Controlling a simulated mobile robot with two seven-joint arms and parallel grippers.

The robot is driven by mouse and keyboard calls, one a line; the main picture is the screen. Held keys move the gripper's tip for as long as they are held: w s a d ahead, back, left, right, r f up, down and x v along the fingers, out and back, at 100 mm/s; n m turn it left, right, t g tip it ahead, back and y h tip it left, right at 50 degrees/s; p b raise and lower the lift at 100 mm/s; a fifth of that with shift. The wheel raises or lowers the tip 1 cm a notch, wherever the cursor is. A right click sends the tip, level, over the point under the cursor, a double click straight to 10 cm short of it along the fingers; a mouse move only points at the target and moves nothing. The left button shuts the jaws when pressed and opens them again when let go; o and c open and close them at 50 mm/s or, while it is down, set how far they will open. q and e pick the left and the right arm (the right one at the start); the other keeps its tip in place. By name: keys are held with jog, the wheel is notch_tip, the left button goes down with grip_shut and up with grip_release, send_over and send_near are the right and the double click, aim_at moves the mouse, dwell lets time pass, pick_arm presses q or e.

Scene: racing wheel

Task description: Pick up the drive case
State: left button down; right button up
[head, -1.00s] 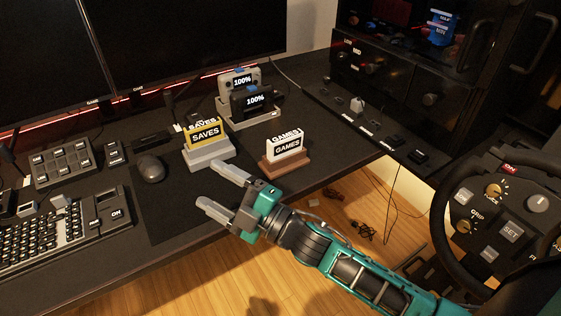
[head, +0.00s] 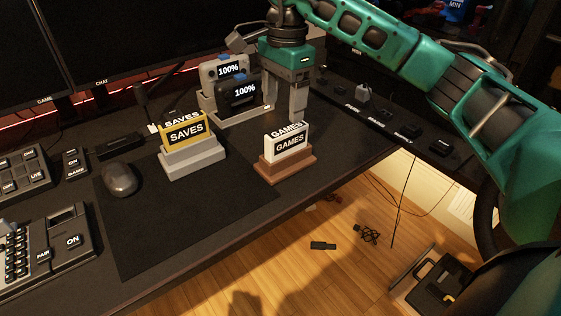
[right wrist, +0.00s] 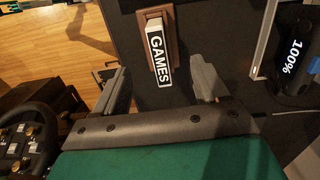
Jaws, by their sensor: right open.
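A white box labelled GAMES (head: 288,142) stands upright on a brown stand (head: 287,168) on the desk. A yellow-edged box labelled SAVES (head: 186,133) stands on a grey stand (head: 193,160) to its left. No label reads "drive case", so I cannot tell which item that is. My right gripper (head: 296,108) points down just behind the GAMES box, open and empty. In the right wrist view the GAMES box (right wrist: 160,57) lies ahead between the spread fingers (right wrist: 162,82), without visible contact. My left gripper is not in view.
Two devices reading 100% (head: 243,94) sit in a grey dock close left of my right gripper. A mouse (head: 120,179) lies on the dark mat (head: 185,225), whose front is clear. A black case with a handle (head: 440,285) and cables are on the floor.

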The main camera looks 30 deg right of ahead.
aim_at(288, 128)
jog(key=shift+h, duration=0.3)
jog(key=f+b, duration=0.1)
jog(key=f, duration=0.2)
jog(key=d+f, duration=0.1)
jog(key=f, duration=0.2)
jog(key=shift+d+f+b, duration=0.15)
jog(key=shift+f+b, duration=0.15)
jog(key=shift+b, duration=0.1)
jog(key=f, duration=0.1)
jog(key=f+b, duration=0.1)
jog(key=f, duration=0.3)
jog(key=shift+a+f, duration=0.15)
jog(key=shift+a, duration=0.1)
jog(key=shift+f+b, duration=0.2)
jog(key=shift+b, duration=0.1)
jog(key=shift+c, duration=0.4)
jog(key=c, duration=1.2)
jog(key=shift+r, duration=0.1)
jog(key=shift+c, duration=0.4)
jog(key=shift+r, duration=0.1)
